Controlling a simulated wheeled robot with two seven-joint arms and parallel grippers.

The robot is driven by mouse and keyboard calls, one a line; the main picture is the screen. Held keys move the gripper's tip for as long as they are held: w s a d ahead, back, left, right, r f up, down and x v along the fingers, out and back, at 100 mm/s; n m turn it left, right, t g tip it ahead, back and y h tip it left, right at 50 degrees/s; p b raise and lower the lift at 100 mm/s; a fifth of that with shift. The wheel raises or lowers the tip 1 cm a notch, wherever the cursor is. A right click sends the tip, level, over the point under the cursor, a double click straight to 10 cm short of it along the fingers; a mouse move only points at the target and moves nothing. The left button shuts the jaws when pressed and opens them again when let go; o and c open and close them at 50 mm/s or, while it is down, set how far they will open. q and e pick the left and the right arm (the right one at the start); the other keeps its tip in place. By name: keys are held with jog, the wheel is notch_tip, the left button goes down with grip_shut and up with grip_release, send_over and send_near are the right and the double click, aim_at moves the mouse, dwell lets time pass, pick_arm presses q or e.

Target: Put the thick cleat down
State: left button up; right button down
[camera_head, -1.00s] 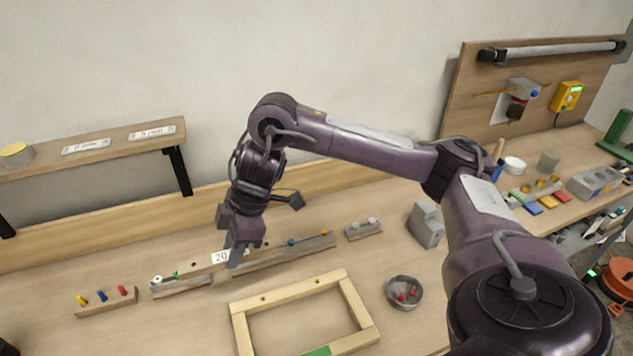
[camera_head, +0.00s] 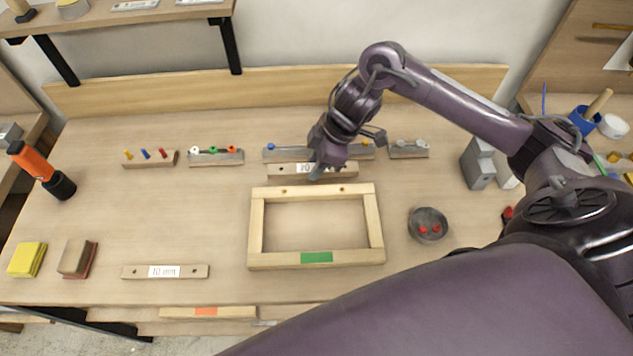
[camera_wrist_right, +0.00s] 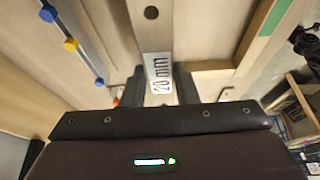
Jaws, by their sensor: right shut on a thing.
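The thick cleat (camera_head: 345,171), a pale wooden bar with a "20 mm" label and holes, lies level just behind the wooden frame (camera_head: 256,228), in front of a grey peg rack. My right gripper (camera_head: 317,173) is shut on its middle, from above. In the right wrist view the cleat (camera_wrist_right: 150,28) runs up between the two fingers (camera_wrist_right: 158,88). Whether its underside touches the table cannot be told. A thinner cleat (camera_head: 135,272) labelled "10 mm" lies at the front left of the table. My left gripper is out of view.
Peg racks (camera_head: 215,158) line the back of the table (camera_head: 200,220). A round dish (camera_head: 428,225) with red pieces stands right of the frame, a grey block (camera_head: 478,165) behind it. Yellow and brown blocks sit front left. The table left of the frame is mostly clear.

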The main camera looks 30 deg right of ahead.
aim_at(310, 190)
jog(key=shift+f, duration=3.5)
jog(key=shift+a+f, duration=0.1)
jog(key=c, duration=1.1)
grip_release()
jog(key=shift+r, duration=0.25)
jog(key=v, duration=1.2)
jog(key=shift+b, duration=0.4)
jog(key=shift+f, duration=0.15)
